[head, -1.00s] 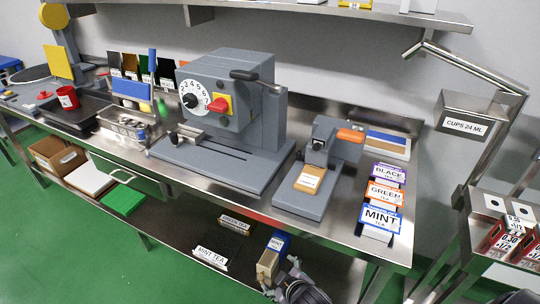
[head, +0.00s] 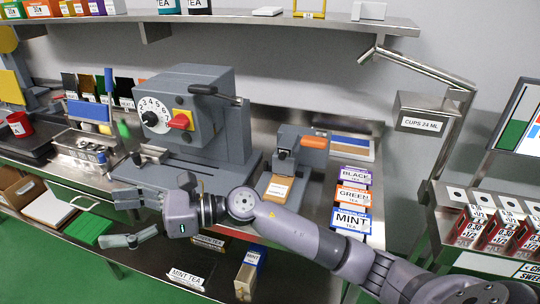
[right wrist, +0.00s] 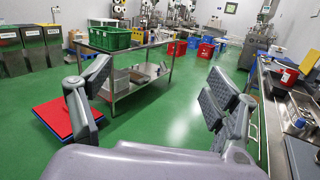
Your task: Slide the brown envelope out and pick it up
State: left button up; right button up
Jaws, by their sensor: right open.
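The brown envelope (head: 278,190) with a white label lies flat on the base of the small grey press (head: 298,160) with an orange handle. My right gripper (head: 130,219) is open and empty, with its fingers pointing left in front of the bench, left of the envelope and apart from it. My right forearm passes just in front of the press and hides part of its base. The right wrist view shows the two spread fingers (right wrist: 155,98) with nothing between them. The envelope is not visible there. My left gripper is not in view.
A large grey dial machine (head: 185,115) stands left of the press. Tea boxes, including the mint one (head: 350,220), line the bench's right end. A lower shelf (head: 150,258) runs below the bench. Green floor is open in the right wrist view.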

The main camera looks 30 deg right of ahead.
aim_at(278, 190)
jog(key=w+d+f+n+g+h, duration=0.2)
jog(key=d+f+n+g+h, duration=0.1)
jog(key=d+f+n+h, duration=0.75)
jog(key=w+d+r+h, duration=0.1)
jog(key=d+r+h, duration=0.1)
jog(key=d, duration=0.6)
jog(key=d+r+n+h, duration=0.1)
jog(key=d+r+h, duration=0.2)
jog(key=d+h, duration=0.2)
jog(key=w+d+r+n+h, duration=0.1)
jog(key=d+r+h, duration=0.2)
jog(key=d, duration=0.7)
jog(key=shift+w+d+r+h, duration=0.2)
jog(key=shift+w+d+h, duration=0.2)
jog(key=shift+h, duration=0.35)
jog(key=p+x, duration=0.1)
jog(key=x, duration=0.7)
jog(key=p+x, duration=0.1)
jog(key=x, duration=0.8)
jog(key=shift+w+a+f, duration=0.15)
jog(key=shift+w+f, duration=0.05)
jog(key=shift+f, duration=0.05)
jog(key=c, duration=1.2)
